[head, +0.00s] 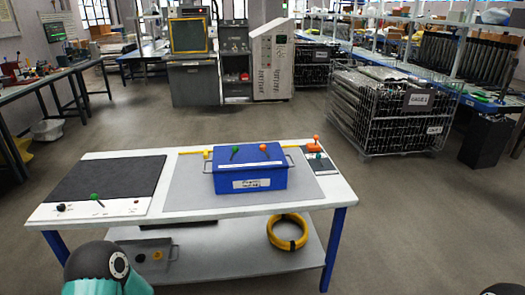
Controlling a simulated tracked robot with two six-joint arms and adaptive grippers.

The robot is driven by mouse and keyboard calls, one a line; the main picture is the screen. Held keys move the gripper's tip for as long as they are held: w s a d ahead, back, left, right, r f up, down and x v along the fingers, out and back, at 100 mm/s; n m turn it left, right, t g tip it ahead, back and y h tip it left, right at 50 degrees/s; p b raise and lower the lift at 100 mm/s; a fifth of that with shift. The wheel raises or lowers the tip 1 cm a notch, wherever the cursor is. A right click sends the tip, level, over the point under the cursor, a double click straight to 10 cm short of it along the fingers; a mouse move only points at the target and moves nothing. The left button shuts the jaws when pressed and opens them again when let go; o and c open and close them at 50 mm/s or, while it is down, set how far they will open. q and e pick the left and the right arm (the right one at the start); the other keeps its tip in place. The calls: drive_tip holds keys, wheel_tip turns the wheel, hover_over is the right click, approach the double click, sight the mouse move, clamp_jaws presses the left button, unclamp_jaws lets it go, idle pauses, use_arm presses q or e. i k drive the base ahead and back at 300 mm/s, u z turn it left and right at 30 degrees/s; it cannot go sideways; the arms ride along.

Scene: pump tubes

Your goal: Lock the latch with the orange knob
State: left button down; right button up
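A blue box (250,177) with a white label and side handles stands on the grey mat of the white table. On its top are a small orange knob (264,148) and a small green knob (235,150), each on a dark lever. A second orange knob (316,138) stands on an orange fitting (312,148) at the table's right end. The picture is too small to tell which orange knob belongs to the latch, or whether any lever is locked.
A black panel (105,179) lies on the table's left side, with a green knob (96,197) and a black knob (61,207) on the white strip before it. A yellow ring (287,232) lies on the lower shelf.

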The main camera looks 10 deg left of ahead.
sight(262, 147)
drive_tip(key=z, duration=0.1)
drive_tip(key=i, duration=1)
drive_tip(key=u, duration=0.1)
